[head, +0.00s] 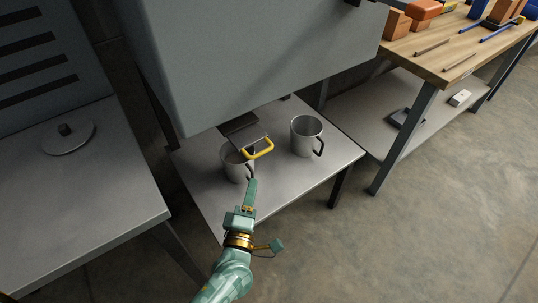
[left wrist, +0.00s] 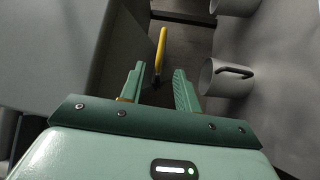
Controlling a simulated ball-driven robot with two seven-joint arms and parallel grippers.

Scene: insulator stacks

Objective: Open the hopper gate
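The hopper (head: 260,60) is a big grey box above a low metal table. A dark gate plate (head: 243,129) with a yellow loop handle (head: 262,152) sticks out below its lower edge; how far the plate is drawn out I cannot tell. My left gripper (head: 251,185) is just in front of the handle. In the left wrist view its two fingers (left wrist: 158,78) are apart, and the yellow handle (left wrist: 161,48) shows beyond and between their tips. I cannot tell whether they touch it. My right gripper is not in view.
A grey mug (head: 236,168) stands under the gate, close to my left gripper. A second mug (head: 306,137) stands to its right on the low table (head: 285,187). A wooden workbench (head: 440,50) with tools is at the right. A side table (head: 90,205) is at the left.

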